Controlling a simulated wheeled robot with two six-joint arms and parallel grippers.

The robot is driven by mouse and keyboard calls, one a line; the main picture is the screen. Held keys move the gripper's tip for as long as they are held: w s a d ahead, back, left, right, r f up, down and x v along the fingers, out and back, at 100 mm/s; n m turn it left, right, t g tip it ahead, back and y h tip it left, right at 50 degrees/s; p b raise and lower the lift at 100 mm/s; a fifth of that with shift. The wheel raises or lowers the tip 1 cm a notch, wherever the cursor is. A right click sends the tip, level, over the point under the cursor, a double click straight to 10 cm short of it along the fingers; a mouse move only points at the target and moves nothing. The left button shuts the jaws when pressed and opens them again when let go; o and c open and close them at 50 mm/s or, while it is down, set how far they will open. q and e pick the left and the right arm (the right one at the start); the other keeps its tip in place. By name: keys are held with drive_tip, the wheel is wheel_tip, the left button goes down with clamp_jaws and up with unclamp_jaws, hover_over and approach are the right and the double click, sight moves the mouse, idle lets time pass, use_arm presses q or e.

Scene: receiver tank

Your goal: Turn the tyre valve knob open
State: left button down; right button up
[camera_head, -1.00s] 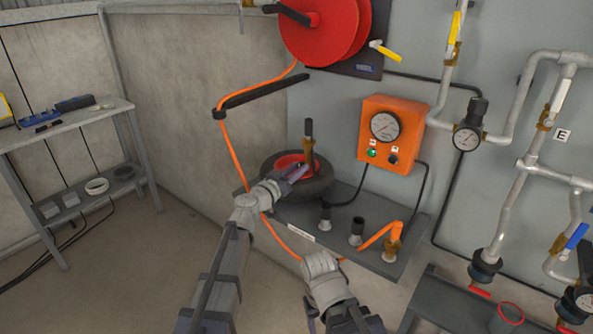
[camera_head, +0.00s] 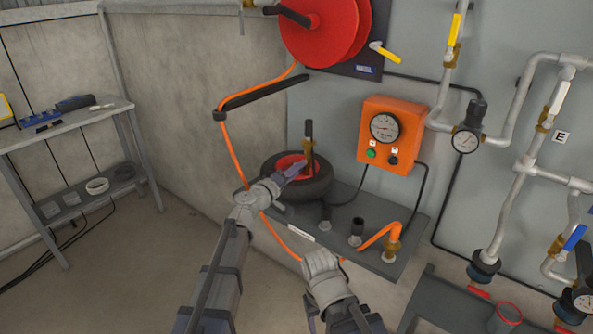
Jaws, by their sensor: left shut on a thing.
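The tyre (camera_head: 314,188), black with a red hub (camera_head: 283,161), lies flat on a grey shelf. A brass valve (camera_head: 308,147) with a black knob (camera_head: 309,128) on top stands upright at the tyre's hub. My left gripper (camera_head: 296,168) reaches over the tyre at the foot of the brass valve. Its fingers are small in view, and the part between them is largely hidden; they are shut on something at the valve. My right arm shows at the bottom centre, but its fingers are not clearly visible.
The grey shelf (camera_head: 345,238) carries dark-topped fittings (camera_head: 356,229) and an orange hose on a brass fitting (camera_head: 393,243). An orange gauge box (camera_head: 377,168) hangs above. Pipes fill the right wall. A grey bench (camera_head: 60,142) stands at left.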

use_arm(q)
drive_tip(key=n, duration=0.6)
drive_tip(key=shift+g, duration=0.3)
drive_tip(key=n, duration=0.6)
drive_tip(key=shift+h, duration=0.4)
drive_tip(key=n, duration=0.6)
drive_tip(key=shift+f, duration=0.1)
drive_tip(key=n+b, duration=0.1)
drive_tip(key=n, duration=0.5)
drive_tip(key=shift+h, duration=0.4)
drive_tip(key=shift+n, duration=0.3)
drive_tip(key=c, duration=0.5)
unclamp_jaws()
drive_tip(key=shift+a, duration=0.1)
